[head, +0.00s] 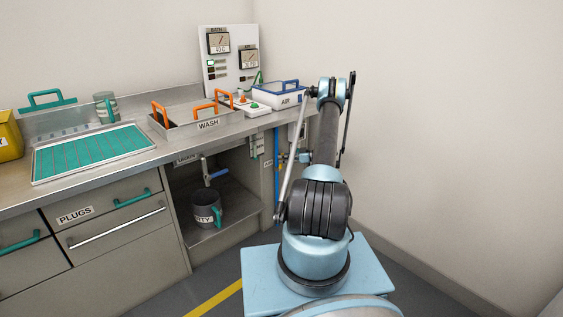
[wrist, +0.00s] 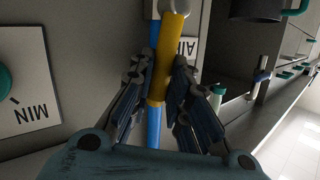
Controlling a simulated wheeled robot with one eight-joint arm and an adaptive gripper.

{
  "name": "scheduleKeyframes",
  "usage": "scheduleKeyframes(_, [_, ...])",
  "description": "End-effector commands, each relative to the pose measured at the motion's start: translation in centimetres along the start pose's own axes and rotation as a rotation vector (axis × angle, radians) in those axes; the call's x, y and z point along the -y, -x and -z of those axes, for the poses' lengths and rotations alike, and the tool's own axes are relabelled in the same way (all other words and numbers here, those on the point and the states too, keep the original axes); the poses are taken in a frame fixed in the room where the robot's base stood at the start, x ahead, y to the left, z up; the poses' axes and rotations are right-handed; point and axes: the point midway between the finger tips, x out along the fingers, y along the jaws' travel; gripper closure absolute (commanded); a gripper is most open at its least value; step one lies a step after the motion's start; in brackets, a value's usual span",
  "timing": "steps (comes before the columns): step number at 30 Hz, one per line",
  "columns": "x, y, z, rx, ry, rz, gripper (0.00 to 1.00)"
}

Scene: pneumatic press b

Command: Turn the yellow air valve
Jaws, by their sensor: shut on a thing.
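The yellow air valve handle (wrist: 172,45) shows in the wrist view as a long yellow bar. It lies nearly along the blue pipe (wrist: 153,125), tilted slightly. My gripper (wrist: 163,78) has one finger on each side of the handle and is shut on it. A white AIR label (wrist: 188,50), upside down in this view, is partly behind the handle and finger.
A MIN plate (wrist: 22,85) with a teal knob is at the left of the wrist view. The steel counter with the WASH basin (head: 208,125) stands left of my arm. The open shelf below holds a dark mug (head: 206,206). A bare wall is at right.

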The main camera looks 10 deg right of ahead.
Motion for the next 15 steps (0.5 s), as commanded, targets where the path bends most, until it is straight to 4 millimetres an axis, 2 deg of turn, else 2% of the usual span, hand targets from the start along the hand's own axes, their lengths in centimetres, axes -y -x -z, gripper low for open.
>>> scheduleKeyframes(2, [-0.14, 0.12, -0.04, 0.001, 0.0, -0.004, 1.0])
scheduleKeyframes(3, [-0.15, 0.15, -0.04, 0.0, 0.0, -0.004, 0.77])
scheduleKeyframes(5, [-0.14, 0.17, -0.04, 0.0, 0.0, -0.004, 0.64])
scheduleKeyframes(15, [-0.07, 0.26, -0.02, 0.0, -0.001, -0.003, 0.64])
